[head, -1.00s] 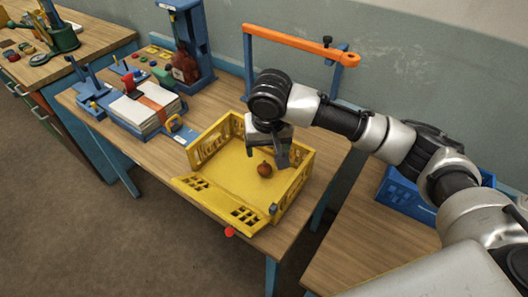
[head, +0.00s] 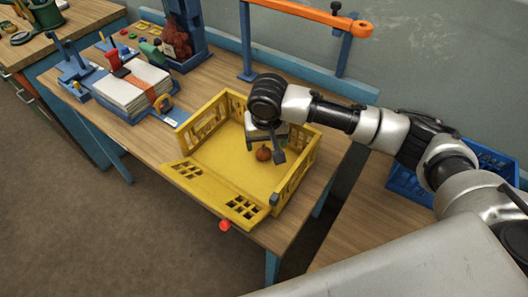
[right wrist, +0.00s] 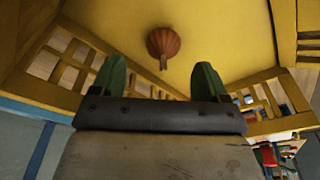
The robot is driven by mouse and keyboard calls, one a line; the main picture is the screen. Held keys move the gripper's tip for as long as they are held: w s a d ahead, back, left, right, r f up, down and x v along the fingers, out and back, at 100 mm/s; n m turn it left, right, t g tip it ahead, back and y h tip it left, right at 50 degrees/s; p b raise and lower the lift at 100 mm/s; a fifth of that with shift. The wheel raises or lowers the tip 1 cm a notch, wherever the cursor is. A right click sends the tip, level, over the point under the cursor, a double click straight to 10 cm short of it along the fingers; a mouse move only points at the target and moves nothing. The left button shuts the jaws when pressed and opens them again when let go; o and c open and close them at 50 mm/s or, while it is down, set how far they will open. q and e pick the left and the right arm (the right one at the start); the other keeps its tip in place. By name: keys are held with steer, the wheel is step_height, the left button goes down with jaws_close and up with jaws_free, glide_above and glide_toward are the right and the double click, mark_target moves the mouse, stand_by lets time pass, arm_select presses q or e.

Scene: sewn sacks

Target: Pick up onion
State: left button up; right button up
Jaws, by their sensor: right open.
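A small brown-orange onion (head: 263,153) lies on the floor of a yellow crate (head: 190,172), near its right back part. In the right wrist view the onion (right wrist: 163,42) sits ahead of my fingertips, roughly centred between them and apart from both. My right gripper (head: 268,150) reaches down into the crate over the onion, open and empty; one dark finger shows beside the onion in the head view. In the right wrist view both green fingertips of my right gripper (right wrist: 161,76) stand spread apart. My left gripper is not in view.
The crate's walls stand close around my right gripper; its front panel is folded down. A stack of paper (head: 132,87) and a blue stand (head: 188,35) are at left. An orange bar (head: 310,16) spans the back. A blue crate (head: 408,185) is at right.

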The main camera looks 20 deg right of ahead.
mark_target(264, 149)
steer(key=shift+w+a+f+p, duration=0.1)
steer(key=shift+f+p, duration=0.1)
steer(key=shift+f, duration=1.1)
steer(key=shift+w+f+p, duration=0.1)
steer(key=shift+f+p, duration=0.05)
steer(key=shift+f, duration=1.1)
steer(key=shift+c, duration=0.3)
steer(key=c, duration=0.9)
